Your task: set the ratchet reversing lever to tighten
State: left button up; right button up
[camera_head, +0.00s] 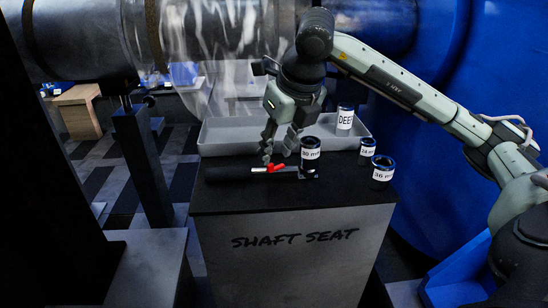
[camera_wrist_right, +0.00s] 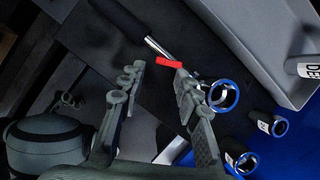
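The ratchet lies on top of the dark stand, its black handle (camera_head: 232,173) to the left and a labelled 30 mm socket (camera_head: 310,158) at its head end on the right. The red reversing lever (camera_head: 277,168) shows near the head; it also shows in the right wrist view (camera_wrist_right: 168,62). I cannot tell which setting it marks. My right gripper (camera_head: 278,153) points down above the ratchet, fingers apart. In the right wrist view my gripper (camera_wrist_right: 160,70) is open and empty, with the lever just beyond the fingertips, nearer the right finger. My left gripper is not in view.
The stand (camera_head: 290,250) is marked SHAFT SEAT. A grey tray (camera_head: 225,138) behind holds a socket labelled DEEP (camera_head: 345,118). Two more sockets, 24 (camera_head: 367,148) and 36 (camera_head: 382,172), stand to the right. A large shaft (camera_head: 80,35) crosses behind.

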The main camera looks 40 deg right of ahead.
jog(key=v, duration=0.8)
jog(key=shift+s, duration=0.1)
